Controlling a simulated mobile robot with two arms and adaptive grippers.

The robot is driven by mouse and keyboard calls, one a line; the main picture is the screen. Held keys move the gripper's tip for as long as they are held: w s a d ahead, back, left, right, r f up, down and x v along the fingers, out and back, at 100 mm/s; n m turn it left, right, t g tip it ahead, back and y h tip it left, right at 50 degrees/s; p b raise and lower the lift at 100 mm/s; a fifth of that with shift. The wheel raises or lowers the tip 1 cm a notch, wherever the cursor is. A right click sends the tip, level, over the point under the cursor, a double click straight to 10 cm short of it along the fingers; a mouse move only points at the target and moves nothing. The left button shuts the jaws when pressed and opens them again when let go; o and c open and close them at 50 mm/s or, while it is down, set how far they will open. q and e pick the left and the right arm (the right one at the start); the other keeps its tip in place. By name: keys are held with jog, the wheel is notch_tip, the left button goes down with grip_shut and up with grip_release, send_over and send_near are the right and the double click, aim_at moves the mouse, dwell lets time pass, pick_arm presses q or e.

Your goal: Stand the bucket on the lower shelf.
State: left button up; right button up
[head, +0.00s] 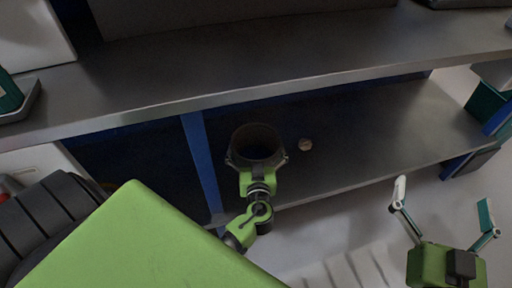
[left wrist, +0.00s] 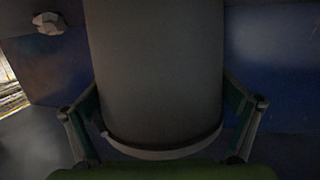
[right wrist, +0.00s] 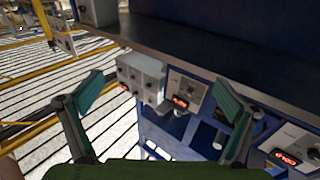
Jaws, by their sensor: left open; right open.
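The dark grey bucket (head: 257,138) stands upright on the lower shelf (head: 385,125), right of a blue post, with its open mouth facing up. In the left wrist view the bucket (left wrist: 155,65) fills the middle, with its curved rim band near the bottom of the picture. My left gripper (head: 258,164) is open, with one finger on each side of the bucket; I cannot tell whether the fingers touch it. My right gripper (head: 444,212) is open and empty, out in front of the shelves; its spread fingers also show in the right wrist view (right wrist: 160,105).
A small round tan object (head: 305,144) lies on the lower shelf just right of the bucket. A blue post (head: 200,160) stands to the left. The lower shelf's right part is clear.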

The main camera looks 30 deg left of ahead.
pick_arm(q)
jog(key=v, duration=1.2)
